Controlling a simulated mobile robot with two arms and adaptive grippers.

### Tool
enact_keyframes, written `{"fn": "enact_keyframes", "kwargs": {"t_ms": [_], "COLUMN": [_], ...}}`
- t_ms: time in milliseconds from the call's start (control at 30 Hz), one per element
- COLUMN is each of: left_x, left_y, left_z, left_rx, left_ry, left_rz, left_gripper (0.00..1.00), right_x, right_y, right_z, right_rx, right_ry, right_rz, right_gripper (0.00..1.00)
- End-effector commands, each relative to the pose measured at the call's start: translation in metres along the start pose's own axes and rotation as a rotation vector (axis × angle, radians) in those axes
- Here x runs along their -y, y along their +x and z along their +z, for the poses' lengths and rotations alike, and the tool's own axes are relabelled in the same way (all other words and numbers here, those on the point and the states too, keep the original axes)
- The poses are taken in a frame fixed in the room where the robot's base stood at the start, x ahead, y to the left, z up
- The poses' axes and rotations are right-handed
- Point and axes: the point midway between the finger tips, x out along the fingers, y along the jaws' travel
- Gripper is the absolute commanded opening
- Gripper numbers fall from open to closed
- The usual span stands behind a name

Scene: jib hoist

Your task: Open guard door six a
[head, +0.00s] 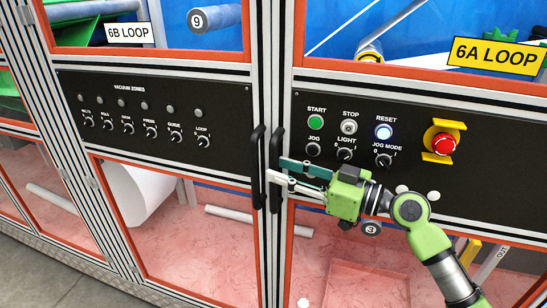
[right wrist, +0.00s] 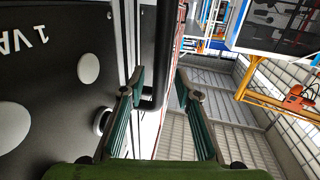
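Guard door six a is the right-hand panel with the yellow "6A LOOP" sign (head: 496,56); it looks shut against the door on its left. Its black vertical handle (head: 275,148) stands at the door's left edge, beside the other door's handle (head: 257,150). My right gripper (head: 274,168) is at the right handle, its two fingers apart. In the right wrist view the black handle (right wrist: 156,55) shows between the open fingers, nearer the left one; I cannot tell whether they touch it. My left gripper is not in view.
A black control panel (head: 450,185) with knobs, lit buttons and a red emergency stop (head: 443,143) is right of the handle, close to my right arm. The left door carries a "6B LOOP" sign (head: 129,33) and a vacuum-zone panel (head: 140,150). Grey floor shows at lower left.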

Motion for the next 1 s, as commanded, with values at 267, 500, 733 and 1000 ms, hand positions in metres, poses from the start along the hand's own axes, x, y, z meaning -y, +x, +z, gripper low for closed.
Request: {"fn": "enact_keyframes", "kwargs": {"t_ms": [267,500,733,1000], "left_x": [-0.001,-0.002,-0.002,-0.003], "left_y": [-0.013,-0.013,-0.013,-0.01], "left_z": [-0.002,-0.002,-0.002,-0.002], "left_rx": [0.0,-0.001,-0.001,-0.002], "left_ry": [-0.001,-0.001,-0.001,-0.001], "left_rz": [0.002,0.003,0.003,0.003], "left_gripper": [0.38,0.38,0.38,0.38], "right_x": [0.0,0.0,0.0,0.003], "right_y": [0.028,0.03,0.03,0.03], "right_z": [-0.001,0.001,0.001,0.002], "right_rx": [0.0,0.001,0.001,0.0], "right_ry": [0.0,0.0,0.0,-0.001], "right_rz": [0.0,0.001,0.0,-0.008], "right_gripper": [0.3,0.3,0.0,0.0]}}
